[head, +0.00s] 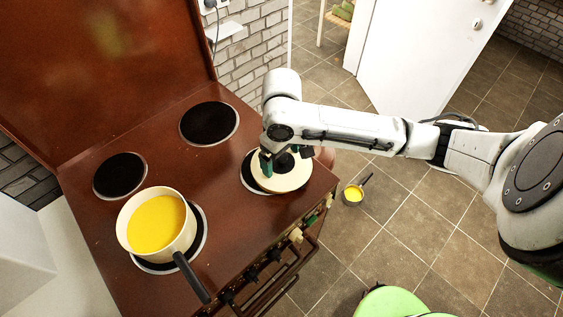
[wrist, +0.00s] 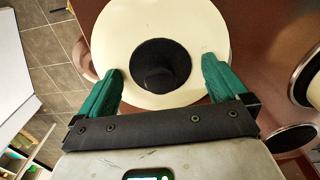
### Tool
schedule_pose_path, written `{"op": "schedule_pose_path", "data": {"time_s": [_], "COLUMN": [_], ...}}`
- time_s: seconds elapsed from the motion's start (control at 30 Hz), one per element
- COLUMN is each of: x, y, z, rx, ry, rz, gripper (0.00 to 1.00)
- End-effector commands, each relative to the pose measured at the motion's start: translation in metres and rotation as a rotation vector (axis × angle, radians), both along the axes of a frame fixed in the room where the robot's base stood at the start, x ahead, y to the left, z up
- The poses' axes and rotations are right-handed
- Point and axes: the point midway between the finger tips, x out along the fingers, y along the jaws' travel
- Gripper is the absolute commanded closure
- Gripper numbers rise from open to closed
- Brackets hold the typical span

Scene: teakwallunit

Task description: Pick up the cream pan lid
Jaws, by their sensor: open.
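The cream pan lid (head: 289,176) lies on the front right burner of the brown stove, partly off the burner's centre. It is round, with a dark round knob. In the wrist view the lid (wrist: 205,30) fills the upper middle, with its dark knob (wrist: 160,66) facing the camera. My gripper (head: 283,162) is over the lid in the head view. In the wrist view my gripper (wrist: 162,80) has its two green fingers apart, one on each side of the knob and nearer the camera. Whether the fingers touch the lid is unclear.
A cream pan (head: 129,217) with yellow contents stands on the front left burner, its dark handle pointing toward the stove's front edge. Two rear burners (head: 209,123) are bare. A small pot (head: 353,194) with yellow contents is on the tiled floor right of the stove.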

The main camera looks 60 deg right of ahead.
Motion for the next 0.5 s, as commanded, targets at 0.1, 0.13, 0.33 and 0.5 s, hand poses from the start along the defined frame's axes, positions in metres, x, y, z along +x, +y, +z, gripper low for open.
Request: {"op": "schedule_pose_path", "data": {"time_s": [0.1, 0.13, 0.33, 0.5], "x": [0.0, 0.0, 0.0001, 0.0001], "y": [0.0002, 0.0002, 0.0003, 0.0003], "z": [0.0001, 0.0001, 0.0003, 0.0004], "rx": [0.0, 0.0, 0.0, 0.0], "ry": [0.0, 0.0, 0.0, 0.0], "rz": [0.0, 0.0, 0.001, 0.001], "gripper": [0.01, 0.04, 0.23, 0.39]}}
